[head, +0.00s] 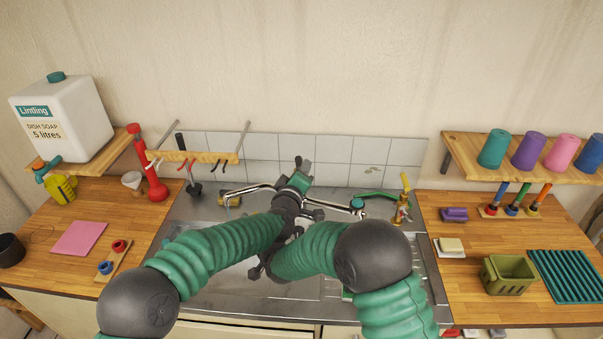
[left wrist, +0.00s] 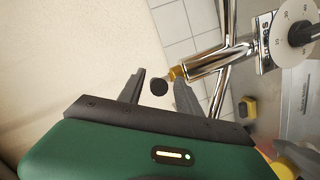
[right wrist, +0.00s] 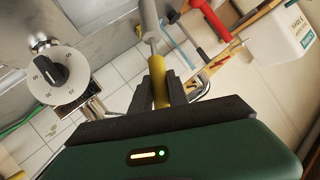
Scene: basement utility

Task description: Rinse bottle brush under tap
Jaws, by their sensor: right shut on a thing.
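In the right wrist view my right gripper (right wrist: 160,88) is shut on the yellow handle of the bottle brush (right wrist: 161,92); its pale head points away from the jaws. In the head view my right gripper (head: 262,270) is low over the sink (head: 235,280), and the brush cannot be made out. My left gripper (head: 303,165) is raised by the chrome tap (head: 262,187). In the left wrist view its jaws (left wrist: 160,98) are apart and empty, with the tap (left wrist: 210,63) and a black knob (left wrist: 159,87) just beyond. I see no running water.
A brass tap (head: 402,208) with a green hose stands right of the sink. A wooden rack (head: 190,156) with hanging tools is at the back left. The right counter holds a green basket (head: 508,274) and purple sponge (head: 454,214).

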